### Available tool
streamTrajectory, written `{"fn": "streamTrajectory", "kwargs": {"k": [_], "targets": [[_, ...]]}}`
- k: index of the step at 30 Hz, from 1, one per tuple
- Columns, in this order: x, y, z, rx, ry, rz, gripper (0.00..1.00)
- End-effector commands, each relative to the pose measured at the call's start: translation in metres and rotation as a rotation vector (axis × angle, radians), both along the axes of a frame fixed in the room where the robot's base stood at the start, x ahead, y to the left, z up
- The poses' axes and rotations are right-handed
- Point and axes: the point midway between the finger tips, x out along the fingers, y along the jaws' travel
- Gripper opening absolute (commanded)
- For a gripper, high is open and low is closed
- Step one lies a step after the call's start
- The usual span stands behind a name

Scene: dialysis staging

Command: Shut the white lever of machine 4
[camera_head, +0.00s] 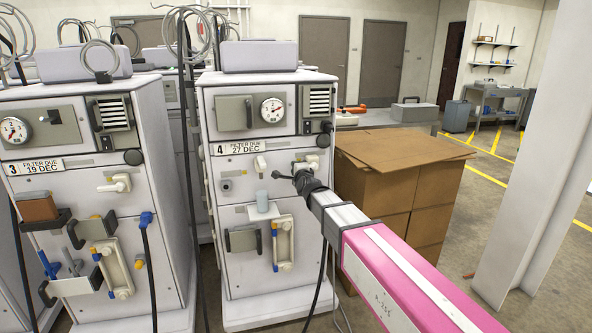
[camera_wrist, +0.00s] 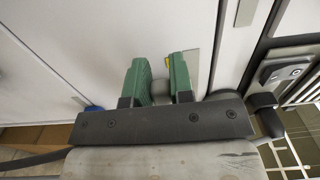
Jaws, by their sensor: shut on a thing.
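Machine 4 (camera_head: 232,185), with its "4" and "FILTER DUE 27 DEC" label (camera_head: 248,147), stands in the middle of the head view. The white lever (camera_head: 312,160) is on its front, upper right; my gripper covers most of it. My gripper (camera_head: 296,178) is at the lever, reaching in from the lower right. In the wrist view the two green fingers (camera_wrist: 160,84) are close to the white panel, with a narrow pale gap between them. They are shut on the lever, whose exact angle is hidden.
Machine 3 (camera_head: 80,150), with its own white lever (camera_head: 117,183), stands to the left. A cup (camera_head: 262,198) sits on a small shelf below and left of my gripper. Cardboard boxes (camera_head: 405,185) are close on the right, behind my arm. Dark cables hang between the machines.

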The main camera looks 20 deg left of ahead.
Motion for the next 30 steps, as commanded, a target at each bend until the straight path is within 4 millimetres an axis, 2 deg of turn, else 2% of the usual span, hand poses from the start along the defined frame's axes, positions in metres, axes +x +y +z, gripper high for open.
{"fn": "streamTrajectory", "kwargs": {"k": [2, 3, 4, 5, 17, 23, 30], "targets": [[0.000, -0.001, 0.000, 0.004, 0.003, -0.001, 0.00], [0.000, -0.001, 0.000, 0.004, 0.003, -0.001, 0.34], [0.000, -0.001, 0.000, 0.004, 0.003, -0.001, 0.44], [0.000, -0.001, 0.000, 0.005, 0.002, -0.001, 0.47], [-0.005, -0.003, 0.000, 0.001, 0.000, -0.001, 0.47], [-0.025, -0.016, 0.000, 0.001, 0.000, -0.001, 0.47], [-0.063, -0.040, 0.001, 0.002, 0.000, -0.001, 0.47]]}}
